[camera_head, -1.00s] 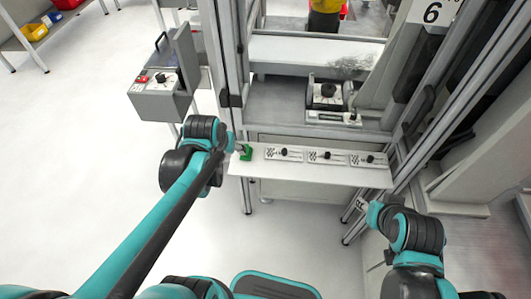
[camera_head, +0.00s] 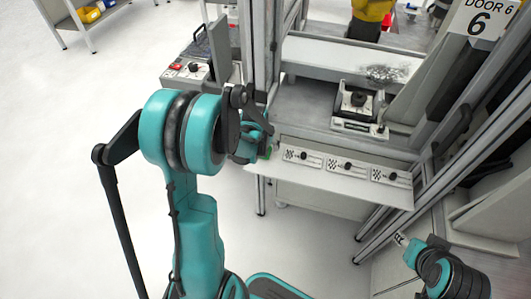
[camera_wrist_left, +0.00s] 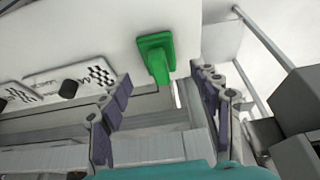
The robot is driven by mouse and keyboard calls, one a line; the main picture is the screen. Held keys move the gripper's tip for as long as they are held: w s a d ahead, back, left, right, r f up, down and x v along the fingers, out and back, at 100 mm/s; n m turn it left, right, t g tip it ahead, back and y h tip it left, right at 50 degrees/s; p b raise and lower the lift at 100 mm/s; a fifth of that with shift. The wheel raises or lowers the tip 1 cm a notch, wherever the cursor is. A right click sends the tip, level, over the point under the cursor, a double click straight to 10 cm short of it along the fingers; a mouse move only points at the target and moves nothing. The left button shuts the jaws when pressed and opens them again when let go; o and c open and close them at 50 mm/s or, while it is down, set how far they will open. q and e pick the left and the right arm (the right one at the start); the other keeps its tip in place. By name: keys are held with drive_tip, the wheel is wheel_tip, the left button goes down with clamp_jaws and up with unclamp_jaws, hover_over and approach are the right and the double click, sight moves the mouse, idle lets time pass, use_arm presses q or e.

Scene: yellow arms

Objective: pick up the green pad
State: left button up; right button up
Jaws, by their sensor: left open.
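The green pad (camera_wrist_left: 155,52) is on the white shelf (camera_wrist_left: 130,22) close to its edge, with a narrower green part pointing toward my left gripper (camera_wrist_left: 160,85). The gripper is open, with one finger on each side of the pad's line and a gap between them. The pad lies just beyond the fingertips and nothing is gripped. In the head view my left gripper (camera_head: 264,138) is at the left end of the shelf and hides most of the pad (camera_head: 268,152). My right arm is at the lower right, away from the shelf; its fingers cannot be made out.
Several white plates with black knobs (camera_head: 346,165) lie in a row on the shelf, right of the pad. Metal frame posts (camera_head: 273,60) rise close behind my left gripper. A grey control box (camera_head: 187,70) stands at left. The floor at left is clear.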

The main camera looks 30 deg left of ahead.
sight(265, 146)
use_arm(q)
drive_tip(key=x, duration=0.3)
drive_tip(key=shift+b, duration=0.4)
drive_tip(key=shift+r, duration=0.1)
drive_tip(key=shift+c, duration=0.6)
drive_tip(key=c, duration=1.1)
use_arm(e)
drive_tip(key=shift+f, duration=0.65)
use_arm(q)
drive_tip(key=shift+r+p, duration=0.4)
drive_tip(key=shift+r, duration=0.15)
drive_tip(key=r+p, duration=0.1)
drive_tip(key=r, duration=0.1)
drive_tip(key=d+r+p, duration=0.1)
drive_tip(key=r, duration=0.1)
drive_tip(key=s+d+r+p, duration=0.1)
drive_tip(key=d+r+p, duration=0.2)
drive_tip(key=d+r, duration=0.3)
drive_tip(key=d, duration=0.4)
drive_tip(key=shift+s+d, duration=0.25)
drive_tip(key=shift+s, duration=0.15)
use_arm(e)
wheel_tip(265, 146, up, 6)
drive_tip(key=shift+f, duration=0.15)
